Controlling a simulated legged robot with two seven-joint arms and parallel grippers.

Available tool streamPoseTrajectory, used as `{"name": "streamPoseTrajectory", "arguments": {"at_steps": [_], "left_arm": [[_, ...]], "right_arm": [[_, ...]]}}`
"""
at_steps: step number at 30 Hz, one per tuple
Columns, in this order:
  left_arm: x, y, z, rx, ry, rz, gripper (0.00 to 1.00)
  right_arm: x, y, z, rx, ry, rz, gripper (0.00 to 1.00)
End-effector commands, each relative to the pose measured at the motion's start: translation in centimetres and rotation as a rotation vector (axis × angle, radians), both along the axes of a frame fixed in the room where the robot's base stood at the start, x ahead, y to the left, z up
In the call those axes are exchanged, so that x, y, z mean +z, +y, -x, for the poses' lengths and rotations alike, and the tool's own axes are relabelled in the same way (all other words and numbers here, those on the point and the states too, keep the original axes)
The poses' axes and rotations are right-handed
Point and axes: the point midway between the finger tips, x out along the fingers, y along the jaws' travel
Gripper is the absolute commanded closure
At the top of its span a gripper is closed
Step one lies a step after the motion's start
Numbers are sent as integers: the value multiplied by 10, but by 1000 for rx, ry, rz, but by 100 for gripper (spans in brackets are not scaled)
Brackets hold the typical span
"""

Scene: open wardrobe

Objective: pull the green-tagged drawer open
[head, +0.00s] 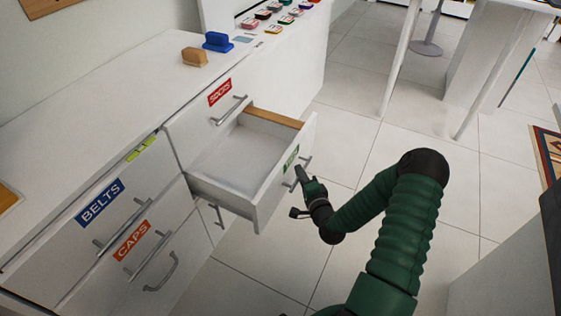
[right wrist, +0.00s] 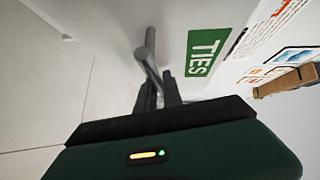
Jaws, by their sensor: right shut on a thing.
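The green-tagged drawer (head: 260,197) is pulled out from the white cabinet and looks empty inside. Its green tag (head: 291,158) is on the front panel and reads TIES in the right wrist view (right wrist: 207,53). My right gripper (head: 303,177) is at the drawer front and is shut on the bar handle (head: 306,162). In the right wrist view the handle (right wrist: 150,50) runs between the fingers (right wrist: 160,92). My left gripper is not in view.
Closed drawers labelled BELTS (head: 100,202) and CAPS (head: 132,240) are at left, and a red-tagged drawer (head: 220,92) is above the open one. A blue brush-like object (head: 217,42) and a tan one (head: 194,57) lie on top.

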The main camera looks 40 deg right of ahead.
Motion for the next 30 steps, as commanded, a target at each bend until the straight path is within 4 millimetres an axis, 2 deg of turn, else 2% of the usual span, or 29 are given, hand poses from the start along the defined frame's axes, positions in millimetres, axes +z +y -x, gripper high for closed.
{"name": "streamPoseTrajectory", "arguments": {"at_steps": [1, 3, 7, 21, 22, 26, 30], "left_arm": [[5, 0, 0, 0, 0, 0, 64], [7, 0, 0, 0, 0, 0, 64], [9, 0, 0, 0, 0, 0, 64], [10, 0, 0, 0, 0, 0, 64], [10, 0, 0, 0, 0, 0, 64], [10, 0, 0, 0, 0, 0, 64], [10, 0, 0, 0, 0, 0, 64]], "right_arm": [[-3, -2, 11, 0, 13, -8, 100], [-4, -6, 21, 0, 13, -9, 100], [-5, -11, 33, 1, 13, -8, 100], [-6, -14, 39, 1, 15, -7, 100], [-6, -14, 39, 2, 15, -8, 85], [-5, -14, 38, 1, 11, -6, 68], [-3, -14, 37, 1, 7, -3, 68]]}}
